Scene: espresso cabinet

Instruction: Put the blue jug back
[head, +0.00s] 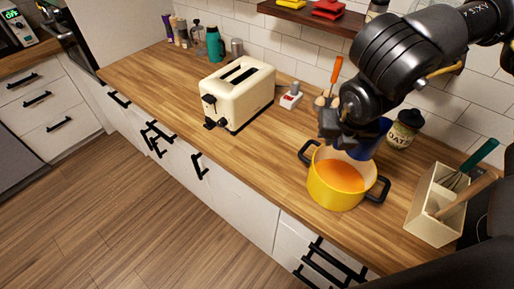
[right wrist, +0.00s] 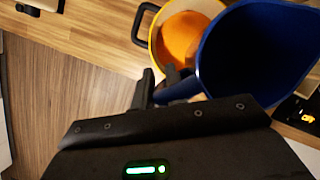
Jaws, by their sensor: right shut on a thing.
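The blue jug (head: 372,138) is partly hidden behind my right arm in the head view. My right gripper (head: 338,130) is shut on the jug, by its handle as the right wrist view suggests. The jug is held at the back right of the yellow pot (head: 335,192), its lower part near or over the pot's rim. In the right wrist view the jug (right wrist: 255,55) shows its dark open mouth, and the fingers (right wrist: 165,85) meet its handle. The pot holds orange liquid. My left gripper is not in view.
A jar labelled oats (head: 402,130) stands just right of the jug. A utensil box (head: 436,205) stands right of the pot. A cream toaster (head: 238,92) and a small red-and-white item (head: 291,95) stand left. The counter between toaster and pot is clear.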

